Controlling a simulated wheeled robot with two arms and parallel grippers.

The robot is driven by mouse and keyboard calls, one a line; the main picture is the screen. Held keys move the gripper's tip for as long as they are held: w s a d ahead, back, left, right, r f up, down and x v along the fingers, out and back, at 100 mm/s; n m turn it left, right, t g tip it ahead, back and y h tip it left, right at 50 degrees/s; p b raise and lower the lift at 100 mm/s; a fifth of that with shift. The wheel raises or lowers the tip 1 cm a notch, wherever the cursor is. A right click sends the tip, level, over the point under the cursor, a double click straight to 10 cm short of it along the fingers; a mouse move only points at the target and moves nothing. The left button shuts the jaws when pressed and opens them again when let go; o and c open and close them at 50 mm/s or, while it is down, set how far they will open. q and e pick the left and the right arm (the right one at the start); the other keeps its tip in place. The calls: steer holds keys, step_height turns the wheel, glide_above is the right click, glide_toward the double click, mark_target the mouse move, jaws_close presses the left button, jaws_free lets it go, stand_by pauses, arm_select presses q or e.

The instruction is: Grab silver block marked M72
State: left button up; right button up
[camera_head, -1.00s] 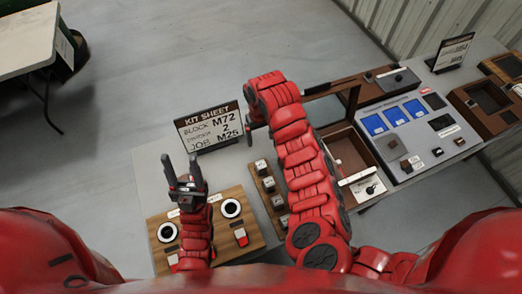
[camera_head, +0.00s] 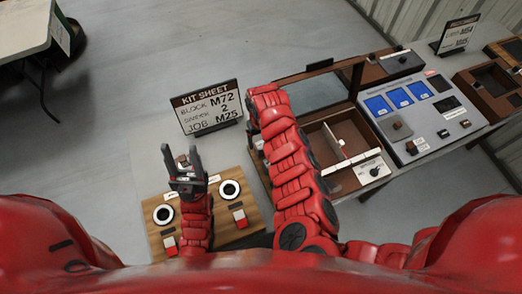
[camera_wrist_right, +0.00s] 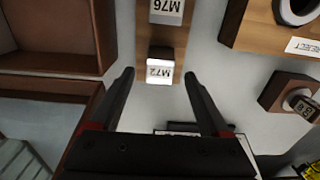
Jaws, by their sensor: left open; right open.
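The silver block marked M72 (camera_wrist_right: 160,72) shows in the right wrist view on a wooden strip (camera_wrist_right: 154,100), its label upside down to me. My right gripper (camera_wrist_right: 159,76) is open, with one finger on each side of the block in the picture; I cannot tell how far above it the fingers are. A block marked M76 (camera_wrist_right: 167,10) sits on the same strip at the top edge. In the head view my right arm hides the M72 block and the right gripper. My left gripper (camera_head: 180,150) is open and empty over the two-ring wooden panel (camera_head: 232,215).
The kit sheet sign (camera_head: 208,108) reads block M72. A brown compartment box (camera_head: 343,140) and a grey panel with blue screens (camera_head: 415,118) stand right of my right arm. In the right wrist view a brown box wall (camera_wrist_right: 55,62) is at left.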

mark_target(261, 145)
step_height(261, 145, down, 4)
steer(key=b, duration=0.2)
steer(key=shift+b, duration=0.4)
steer(key=shift+r, duration=0.15)
steer(key=shift+s, duration=0.1)
steer(key=shift+c, duration=0.3)
jaws_close()
